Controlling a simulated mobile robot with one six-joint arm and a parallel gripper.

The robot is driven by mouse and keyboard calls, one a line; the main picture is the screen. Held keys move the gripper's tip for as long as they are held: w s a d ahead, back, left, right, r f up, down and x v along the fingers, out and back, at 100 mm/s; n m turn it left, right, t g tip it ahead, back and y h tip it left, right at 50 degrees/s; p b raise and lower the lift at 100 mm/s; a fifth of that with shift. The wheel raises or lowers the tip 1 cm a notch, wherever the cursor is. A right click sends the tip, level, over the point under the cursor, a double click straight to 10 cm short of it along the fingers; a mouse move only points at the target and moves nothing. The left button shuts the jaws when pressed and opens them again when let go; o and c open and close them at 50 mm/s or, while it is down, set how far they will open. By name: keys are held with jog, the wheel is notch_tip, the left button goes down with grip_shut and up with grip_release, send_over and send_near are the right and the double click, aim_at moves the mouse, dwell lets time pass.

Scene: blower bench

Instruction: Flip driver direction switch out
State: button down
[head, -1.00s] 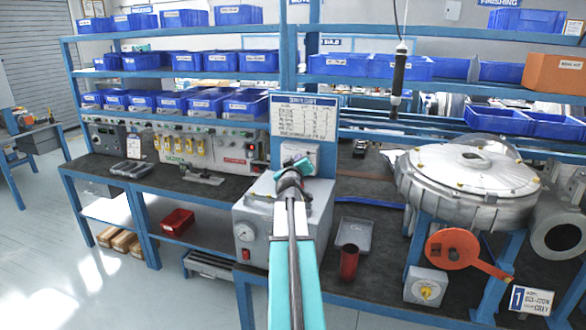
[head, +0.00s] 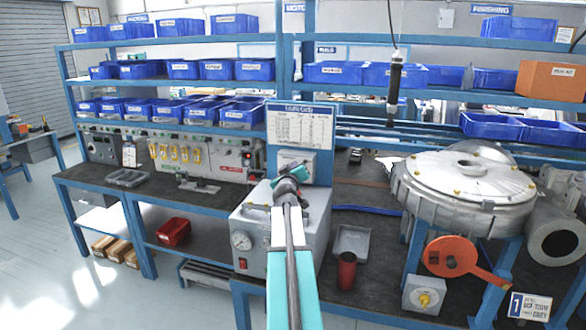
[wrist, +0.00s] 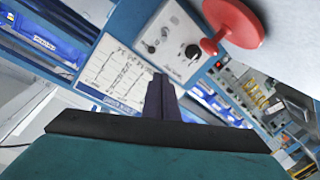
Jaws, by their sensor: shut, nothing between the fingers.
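A black cylindrical driver (head: 394,85) hangs upright from a cable in front of the shelves, right of centre in the head view. Its direction switch is too small to make out. My gripper (head: 299,170) is lower and to the left of the driver, well apart from it, over the grey box with a gauge. In the wrist view, the dark fingers of my gripper (wrist: 162,97) are together with nothing between them. The driver cannot be made out in the wrist view.
A control box (wrist: 182,42) with a black knob and a printed sheet (wrist: 118,72) show beyond my fingers. A red disc (wrist: 234,20) is close to the wrist camera. The large blower housing (head: 470,185) stands on the right. A red cup (head: 347,270) stands near the bench edge.

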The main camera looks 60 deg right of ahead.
jog(key=shift+p+x, duration=1.05)
jog(key=shift+x, duration=2.85)
jog(key=s+f, duration=0.2)
jog(key=f, duration=0.1)
jog(key=shift+s+a, duration=0.3)
jog(key=shift+a+f+b, duration=0.15)
jog(key=shift+f+b, duration=0.25)
jog(key=shift+b, duration=0.3)
jog(key=shift+r, duration=0.15)
jog(key=shift+w+r+p, duration=0.3)
jog(key=shift+w+r, duration=0.3)
jog(key=shift+r, duration=0.2)
jog(key=shift+w+r+p, duration=0.3)
jog(key=shift+w+r, duration=0.3)
jog(key=shift+r, duration=0.2)
jog(key=shift+s+a+f, duration=0.1)
jog(key=shift+a+f, duration=0.05)
jog(key=shift+a, duration=0.1)
jog(key=b, duration=0.4)
send_near(297, 157)
jog(key=shift+s+a+f, duration=0.25)
jog(key=shift+s+a, duration=0.1)
jog(key=shift+a, duration=0.4)
jog(key=shift+s+a+f, duration=0.3)
jog(key=shift+s+a, duration=0.05)
jog(key=shift+a, duration=0.35)
jog(key=shift+s+a+f, duration=0.25)
jog(key=shift+s+a, duration=0.15)
jog(key=shift+a, duration=0.35)
